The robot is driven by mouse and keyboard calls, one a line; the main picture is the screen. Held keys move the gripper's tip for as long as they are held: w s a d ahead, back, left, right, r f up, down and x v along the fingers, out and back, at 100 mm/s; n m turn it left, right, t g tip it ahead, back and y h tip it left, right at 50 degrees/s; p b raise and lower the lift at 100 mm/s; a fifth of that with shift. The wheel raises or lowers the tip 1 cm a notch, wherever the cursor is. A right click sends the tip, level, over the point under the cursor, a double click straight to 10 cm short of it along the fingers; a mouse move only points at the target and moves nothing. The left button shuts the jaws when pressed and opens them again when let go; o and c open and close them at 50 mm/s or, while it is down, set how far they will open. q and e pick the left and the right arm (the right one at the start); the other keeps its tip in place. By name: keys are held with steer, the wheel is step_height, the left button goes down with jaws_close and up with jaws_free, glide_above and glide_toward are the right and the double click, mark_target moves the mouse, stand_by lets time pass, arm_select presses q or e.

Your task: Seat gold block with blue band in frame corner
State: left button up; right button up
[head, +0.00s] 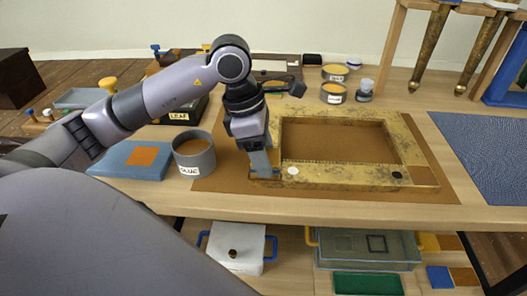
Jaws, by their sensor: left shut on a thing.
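The gilt frame (345,178) lies flat on a brown mat on the table. My left gripper (264,172) points down at the frame's near left corner. It is shut on a small block, mostly hidden by the fingers; a little blue and gold shows at the fingertips. I take this as the gold block with blue band. I cannot tell whether it is down in the corner or just above it. The near right corner of the frame shows a plain brown patch (422,176). My right gripper is not in view.
A grey glue pot (195,155) stands just left of my left gripper, beside a blue pad (130,160) with an orange square. Small tins (333,93) stand behind the frame. A blue textured mat (487,150) lies at right. Drawers and boxes are below the table.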

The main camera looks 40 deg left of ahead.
arm_select(q)
steer(key=o, duration=1.1)
steer(key=shift+o, duration=0.2)
steer(key=shift+r, duration=0.1)
steer(key=v, duration=0.6)
steer(key=shift+a+r, duration=0.1)
steer(key=shift+r, duration=0.35)
steer(key=shift+s, duration=0.1)
